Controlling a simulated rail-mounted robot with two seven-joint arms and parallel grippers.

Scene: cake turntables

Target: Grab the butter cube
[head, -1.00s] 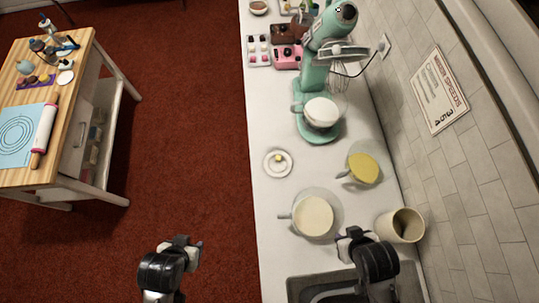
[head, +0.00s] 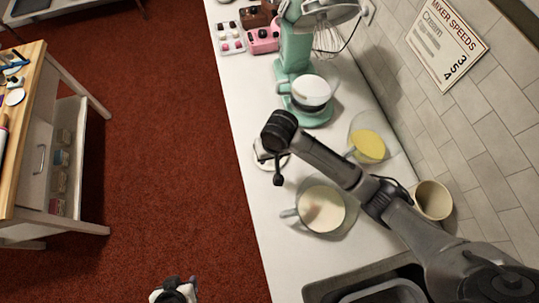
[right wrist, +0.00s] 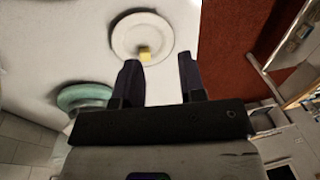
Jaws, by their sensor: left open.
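The small yellow butter cube (right wrist: 145,54) sits on a white round plate (right wrist: 125,37) in the right wrist view. The plate's edge also shows in the head view (head: 259,160), but the cube is hidden there behind my right gripper. My right gripper (right wrist: 159,64) is open and empty, its fingers apart. In the wrist picture the cube lies just beyond the left fingertip, near the plate's edge. I cannot tell the gripper's exact height above the plate. My left gripper (head: 175,291) is open at the bottom edge of the head view, over the red floor, away from the counter.
A bowl of cream-coloured contents (head: 321,209), a bowl of yellow contents (head: 368,147) and a beige cup (head: 432,199) stand near my right arm. A green stand mixer (head: 296,60) is behind the plate. A sink (head: 335,287) is in front. The wooden cart (head: 30,85) is left.

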